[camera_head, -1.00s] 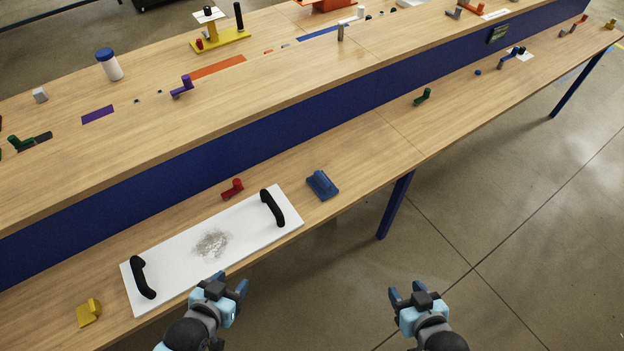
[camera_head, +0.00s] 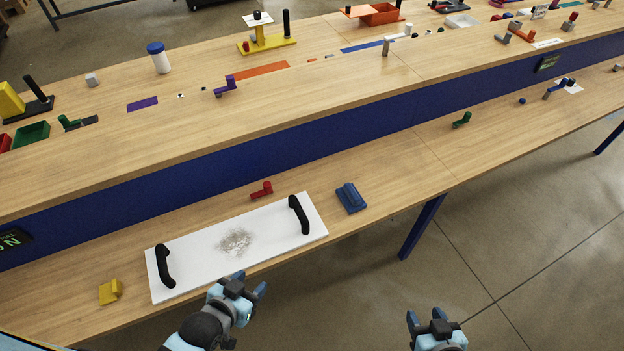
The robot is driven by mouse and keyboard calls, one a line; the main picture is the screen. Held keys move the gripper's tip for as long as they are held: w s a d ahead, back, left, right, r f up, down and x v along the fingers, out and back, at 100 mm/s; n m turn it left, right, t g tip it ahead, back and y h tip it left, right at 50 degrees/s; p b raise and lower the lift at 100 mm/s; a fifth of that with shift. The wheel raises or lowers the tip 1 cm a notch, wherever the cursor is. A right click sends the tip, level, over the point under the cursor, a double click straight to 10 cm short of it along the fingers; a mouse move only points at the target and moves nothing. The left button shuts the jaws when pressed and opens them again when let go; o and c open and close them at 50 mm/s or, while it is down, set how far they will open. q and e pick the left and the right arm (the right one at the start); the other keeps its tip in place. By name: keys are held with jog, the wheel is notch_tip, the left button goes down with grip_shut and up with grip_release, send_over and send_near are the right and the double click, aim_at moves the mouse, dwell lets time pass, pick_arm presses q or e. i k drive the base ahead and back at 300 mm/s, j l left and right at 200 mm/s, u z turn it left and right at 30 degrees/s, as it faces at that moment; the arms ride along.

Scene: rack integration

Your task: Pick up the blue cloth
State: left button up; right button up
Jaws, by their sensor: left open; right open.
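The blue cloth may be the small blue item (camera_head: 350,198) on the lower bench shelf, just right of the white board; it looks like a block with a raised grip, and I see no other cloth. My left gripper (camera_head: 250,285) is open and empty at the front edge of the shelf, below and left of the blue item. My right gripper (camera_head: 424,320) is open and empty over the floor, low and right of the blue item. Neither gripper touches it.
The white board (camera_head: 190,250) with two black handles and a grey smudge lies left of the blue item. A red piece (camera_head: 261,190) lies behind it and a yellow piece (camera_head: 110,291) to its left. The upper shelf front (camera_head: 300,140) rises behind.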

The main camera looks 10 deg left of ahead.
aim_at(349, 196)
jog(key=l+u, duration=0.15)
jog(key=u, duration=1)
jog(key=l+u, duration=0.9)
jog(key=k+l, duration=0.1)
jog(key=l, duration=0.35)
jog(key=k+l+u, duration=0.15)
jog(key=l, duration=0.3)
jog(key=k+l, duration=0.1)
jog(key=l, duration=0.3)
jog(key=k+l+u, duration=0.15)
jog(key=l, duration=0.3)
